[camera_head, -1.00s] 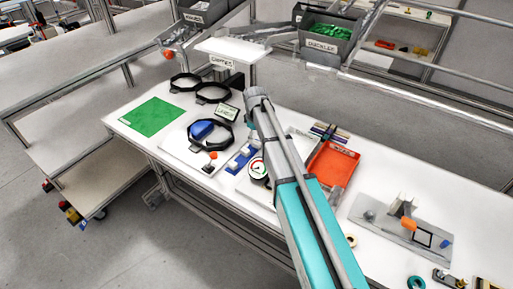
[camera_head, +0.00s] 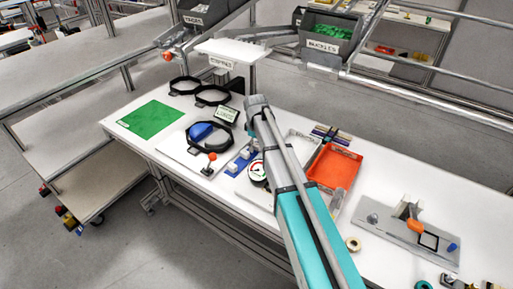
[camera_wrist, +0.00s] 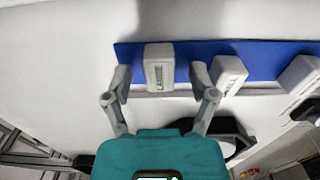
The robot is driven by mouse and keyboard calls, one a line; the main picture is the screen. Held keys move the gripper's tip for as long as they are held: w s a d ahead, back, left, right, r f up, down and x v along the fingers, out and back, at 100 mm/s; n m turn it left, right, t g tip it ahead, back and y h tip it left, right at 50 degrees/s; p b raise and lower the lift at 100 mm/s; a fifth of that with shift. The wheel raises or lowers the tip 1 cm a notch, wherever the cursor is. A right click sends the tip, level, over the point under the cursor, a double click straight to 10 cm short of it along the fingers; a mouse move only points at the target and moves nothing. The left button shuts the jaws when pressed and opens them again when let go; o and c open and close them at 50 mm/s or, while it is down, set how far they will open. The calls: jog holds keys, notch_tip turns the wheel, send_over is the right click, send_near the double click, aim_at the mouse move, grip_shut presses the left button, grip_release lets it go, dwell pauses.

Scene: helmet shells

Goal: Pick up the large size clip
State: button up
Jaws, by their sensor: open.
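The large clip (camera_wrist: 159,67) is a pale grey block with a label that seems to read "LARGE". It stands on a blue strip (camera_wrist: 267,57) in the wrist view. My gripper (camera_wrist: 160,80) is open, with one finger to the left of the clip and one to the right, gaps showing on both sides. How deep the fingertips reach beside it is hard to tell. A second pale clip (camera_wrist: 230,74) stands just right of the right finger, and a third (camera_wrist: 300,74) farther right.
A round gauge (camera_head: 257,173) lies close to the strip. A black ring with a blue block (camera_head: 201,131) and an orange-knobbed clamp (camera_head: 211,158) stand to the left. An orange tray (camera_head: 334,167) is to the right. A green mat (camera_head: 150,119) lies at far left.

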jog(key=c, duration=0.9)
jog(key=shift+r, duration=0.1)
notch_tip(320, 180, up, 2)
jog(key=p, duration=0.2)
jog(key=shift+r+p, duration=0.25)
jog(key=shift+p, duration=0.15)
jog(key=s+r+p, duration=0.3)
jog(key=s, duration=0.1)
jog(key=s+d+r+p, duration=0.1)
jog(key=s+r+p, duration=0.2)
jog(key=s+r, duration=0.1)
jog(key=s+d+r+p, duration=0.1)
jog(key=s+r+p, duration=0.2)
jog(key=s, duration=0.3)
jog(key=shift+r+p, duration=0.15)
jog(key=shift+p, duration=0.45)
jog(key=shift+d, duration=0.1)
